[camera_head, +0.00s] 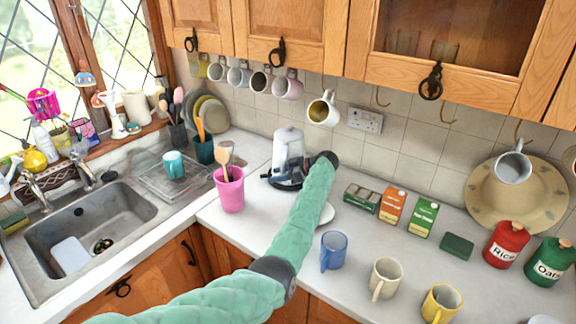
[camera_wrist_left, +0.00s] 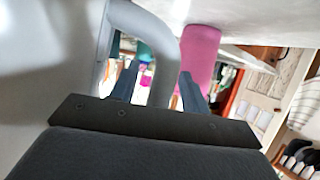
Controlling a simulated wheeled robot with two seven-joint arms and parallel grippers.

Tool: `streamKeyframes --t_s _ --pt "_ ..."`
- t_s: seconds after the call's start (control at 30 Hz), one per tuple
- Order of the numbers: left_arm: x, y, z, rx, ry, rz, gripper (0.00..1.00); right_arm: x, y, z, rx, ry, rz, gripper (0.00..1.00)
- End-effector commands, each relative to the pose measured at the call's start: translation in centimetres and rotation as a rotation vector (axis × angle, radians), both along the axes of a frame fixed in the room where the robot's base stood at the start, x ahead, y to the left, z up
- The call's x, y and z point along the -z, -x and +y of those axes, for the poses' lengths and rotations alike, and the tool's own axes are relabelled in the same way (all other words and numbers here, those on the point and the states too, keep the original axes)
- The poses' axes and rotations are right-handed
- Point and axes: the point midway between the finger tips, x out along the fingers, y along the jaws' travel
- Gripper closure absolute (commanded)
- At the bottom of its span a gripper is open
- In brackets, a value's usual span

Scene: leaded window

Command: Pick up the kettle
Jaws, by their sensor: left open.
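The kettle (camera_head: 288,148) is pale grey and upright on a dark base on the counter, near the corner by the tiled wall. My left arm, in a green sleeve, reaches to its right side. My left gripper (camera_head: 318,160) is close to the kettle's handle side, partly hidden by the arm. In the left wrist view the gripper (camera_wrist_left: 158,92) is open. The kettle's grey curved handle (camera_wrist_left: 167,55) shows between its two fingers; I cannot tell whether they touch it. My right gripper is not in view.
A pink utensil pot (camera_head: 229,190) stands left of the kettle. A white plate (camera_head: 326,215) lies partly behind my arm. A blue mug (camera_head: 333,250) stands in front, and boxes (camera_head: 392,207) stand to the right. Mugs hang above, including a white one (camera_head: 322,110).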

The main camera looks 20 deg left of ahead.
Motion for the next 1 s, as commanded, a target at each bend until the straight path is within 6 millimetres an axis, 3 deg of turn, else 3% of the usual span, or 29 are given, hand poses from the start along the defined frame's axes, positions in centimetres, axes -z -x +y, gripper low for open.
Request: streamKeyframes --t_s 0.13,0.3,0.37,1.0 --pt "0.02 -0.01 -0.03 0.000 0.000 0.000 0.58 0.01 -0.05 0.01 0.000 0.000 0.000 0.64" --pt "-0.01 -0.01 -0.04 0.001 0.000 0.000 0.91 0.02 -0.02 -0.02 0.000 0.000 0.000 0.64" --pt "-0.02 -0.01 -0.04 0.001 0.000 0.000 1.00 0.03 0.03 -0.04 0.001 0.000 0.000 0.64" --pt "-0.10 -0.05 -0.04 0.000 0.000 -0.002 1.00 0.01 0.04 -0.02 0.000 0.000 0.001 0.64"
